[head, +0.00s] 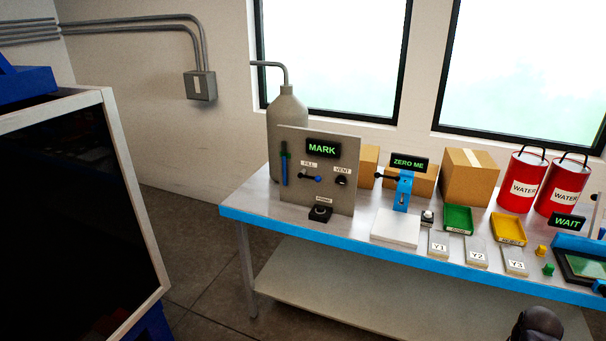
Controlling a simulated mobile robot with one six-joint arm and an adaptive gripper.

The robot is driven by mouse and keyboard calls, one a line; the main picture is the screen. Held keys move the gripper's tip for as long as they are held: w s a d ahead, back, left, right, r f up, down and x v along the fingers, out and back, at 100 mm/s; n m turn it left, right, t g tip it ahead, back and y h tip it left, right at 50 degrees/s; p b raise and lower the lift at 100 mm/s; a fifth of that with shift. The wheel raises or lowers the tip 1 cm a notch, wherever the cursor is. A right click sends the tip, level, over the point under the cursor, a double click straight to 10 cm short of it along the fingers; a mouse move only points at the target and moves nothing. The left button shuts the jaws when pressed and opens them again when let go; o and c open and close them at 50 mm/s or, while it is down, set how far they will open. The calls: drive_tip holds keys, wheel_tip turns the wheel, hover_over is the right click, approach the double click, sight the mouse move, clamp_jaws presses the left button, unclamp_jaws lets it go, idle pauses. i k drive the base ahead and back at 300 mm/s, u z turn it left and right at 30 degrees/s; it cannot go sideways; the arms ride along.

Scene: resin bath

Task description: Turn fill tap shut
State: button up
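The fill tap (311,177) is on the upright grey panel (335,200) at the left end of the bench, under a small label reading FILL. A black vent knob (341,180) sits right of the tap.
A grey tank (287,105) stands behind the panel. The blue-edged bench (262,202) also holds a blue stand (403,190) with a ZERO ME display, trays, cards, boxes and red WATER cans (521,181). A large dark-faced cabinet (75,215) stands at left. Floor shows between them.

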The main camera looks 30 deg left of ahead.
sight(317, 179)
drive_tip(key=u, duration=0.35)
drive_tip(key=i, duration=0.65)
drive_tip(key=u, duration=0.8)
drive_tip(key=i, duration=0.6)
drive_tip(key=u, duration=0.4)
